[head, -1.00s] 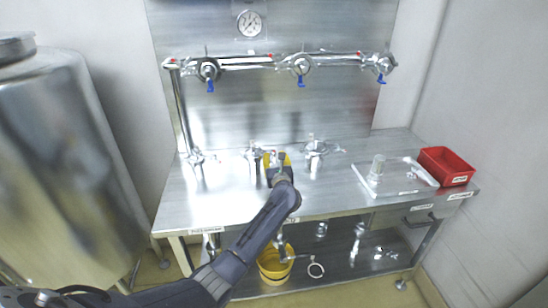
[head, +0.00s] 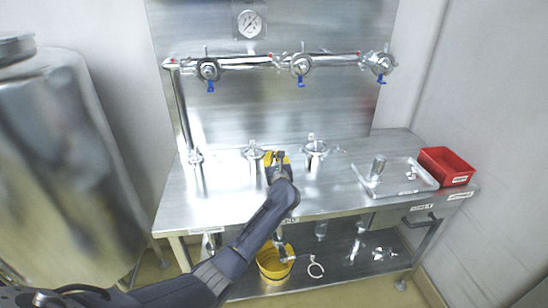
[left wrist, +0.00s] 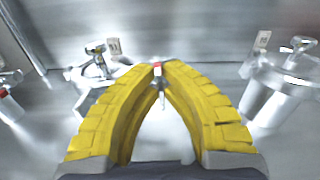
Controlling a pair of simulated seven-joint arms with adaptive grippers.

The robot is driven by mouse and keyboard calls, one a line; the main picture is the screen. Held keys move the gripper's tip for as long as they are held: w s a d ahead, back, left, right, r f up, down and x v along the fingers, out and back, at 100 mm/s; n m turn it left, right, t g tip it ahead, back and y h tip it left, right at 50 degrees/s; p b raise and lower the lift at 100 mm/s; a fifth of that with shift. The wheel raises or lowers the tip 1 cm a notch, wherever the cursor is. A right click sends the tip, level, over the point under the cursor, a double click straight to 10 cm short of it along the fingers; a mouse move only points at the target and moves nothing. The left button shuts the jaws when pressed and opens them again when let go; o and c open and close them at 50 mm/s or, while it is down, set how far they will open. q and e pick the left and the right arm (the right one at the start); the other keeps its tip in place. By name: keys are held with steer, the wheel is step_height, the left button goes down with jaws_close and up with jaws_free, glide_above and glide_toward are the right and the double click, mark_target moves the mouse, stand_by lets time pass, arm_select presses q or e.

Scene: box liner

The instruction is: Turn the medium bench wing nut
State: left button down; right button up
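My left gripper (head: 278,158) is over the bench, between the middle bench clamp (head: 253,152) and the right bench clamp (head: 315,148). In the left wrist view its yellow fingers (left wrist: 160,67) converge and their tips nearly meet. A small red-and-metal piece, apparently a wing nut (left wrist: 158,68), sits between the tips. Which clamp it belongs to is hard to tell. A ringed clamp (left wrist: 98,75) shows left of the fingers and a larger one (left wrist: 290,80) to the right. My right gripper is not in view.
The bench (head: 225,205) has free room at the front left. A tray (head: 400,186) and a red bin (head: 446,165) stand at the right. A valve rail (head: 240,63) runs above. A yellow bucket (head: 272,266) is on the lower shelf.

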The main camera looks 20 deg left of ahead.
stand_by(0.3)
arm_select(q)
steer(key=m, duration=0.5)
steer(key=shift+w+d, duration=0.1)
steer(key=shift+d, duration=0.05)
steer(key=m, duration=0.4)
steer(key=shift+m, duration=0.3)
steer(key=m, duration=0.4)
steer(key=shift+d+f, duration=0.15)
steer(key=shift+w+f+m, duration=0.1)
steer(key=shift+m, duration=2.1)
steer(key=c, duration=1.6)
jaws_free()
